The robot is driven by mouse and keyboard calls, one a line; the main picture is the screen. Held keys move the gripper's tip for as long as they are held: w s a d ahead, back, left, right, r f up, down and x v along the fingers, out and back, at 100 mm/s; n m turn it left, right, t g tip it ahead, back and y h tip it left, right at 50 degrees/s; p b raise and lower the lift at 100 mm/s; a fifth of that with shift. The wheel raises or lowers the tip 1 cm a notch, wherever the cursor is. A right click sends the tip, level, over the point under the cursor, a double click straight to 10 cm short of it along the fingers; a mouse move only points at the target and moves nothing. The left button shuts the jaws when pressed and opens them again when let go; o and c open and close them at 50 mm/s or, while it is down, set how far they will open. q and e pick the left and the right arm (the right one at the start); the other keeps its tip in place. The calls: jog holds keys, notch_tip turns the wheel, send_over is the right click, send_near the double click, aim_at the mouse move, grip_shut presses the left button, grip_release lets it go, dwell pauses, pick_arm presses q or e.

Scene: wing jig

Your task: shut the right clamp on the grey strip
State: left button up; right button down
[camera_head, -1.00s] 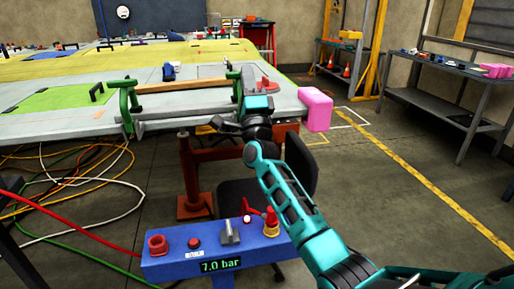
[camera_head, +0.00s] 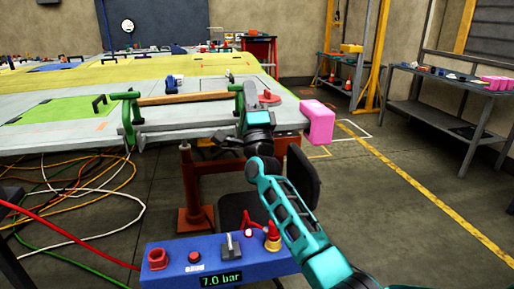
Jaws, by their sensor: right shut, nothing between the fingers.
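The right clamp (camera_head: 239,103) is green and stands at the front edge of the table, beside my right gripper. A matching green left clamp (camera_head: 127,120) stands at the other end of the grey strip (camera_head: 185,127), which runs along the table's front edge. My right gripper (camera_head: 246,112) is shut and empty at the right clamp. Its teal and black wrist hides part of the clamp and the strip's right end, so I cannot tell whether the fingers touch the clamp or whether its jaw meets the strip. My left gripper is out of view.
A wooden bar (camera_head: 185,98) lies behind the strip. A red item (camera_head: 268,97) sits just right of the clamp, and a pink block (camera_head: 317,122) is at the table corner. A blue valve panel (camera_head: 215,262) reads 7.0 bar below. Hoses lie on the floor at left.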

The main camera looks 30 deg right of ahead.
jog(key=s+a+f+n+g+y, duration=0.35)
jog(key=s+f+n, duration=0.4)
jog(key=f, duration=0.55)
jog(key=s+a+f+n+g+y, duration=0.3)
jog(key=s+a+f+n+y, duration=0.4)
jog(key=f, duration=0.6)
jog(key=s+f+n+g+h, duration=0.2)
jog(key=s+f+n+g, duration=0.6)
jog(key=s+f, duration=0.9)
jog(key=s, duration=0.3)
jog(key=shift+d+f+n, duration=0.15)
jog(key=shift+f+n, duration=0.1)
jog(key=shift+n, duration=0.1)
